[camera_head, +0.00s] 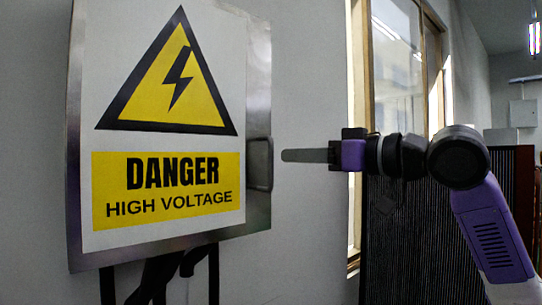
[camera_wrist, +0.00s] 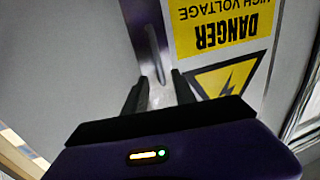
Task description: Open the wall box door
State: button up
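The wall box (camera_head: 258,85) hangs on the wall at the left of the head view. Its door (camera_head: 95,150) looks shut and carries a yellow and white high voltage sign. A metal handle (camera_head: 260,164) sits at the door's right edge. My gripper (camera_head: 284,156) is just right of the handle, at about its height, with a small gap in the picture. In the wrist view my gripper (camera_wrist: 157,86) has its two dark fingers apart, with nothing between them. The handle (camera_wrist: 156,55) shows ahead, roughly in line with the gap. The sign is upside down there.
Dark cables (camera_head: 160,278) hang below the box. A window (camera_head: 397,75) and a dark slatted panel (camera_head: 420,240) stand behind my arm. The wall (camera_head: 308,80) between box and window is bare.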

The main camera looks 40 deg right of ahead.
jog(key=p, duration=0.2)
send_over(271, 188)
jog(key=shift+w+d, duration=0.2)
jog(key=shift+w, duration=0.05)
grip_shut()
dwell(1.4)
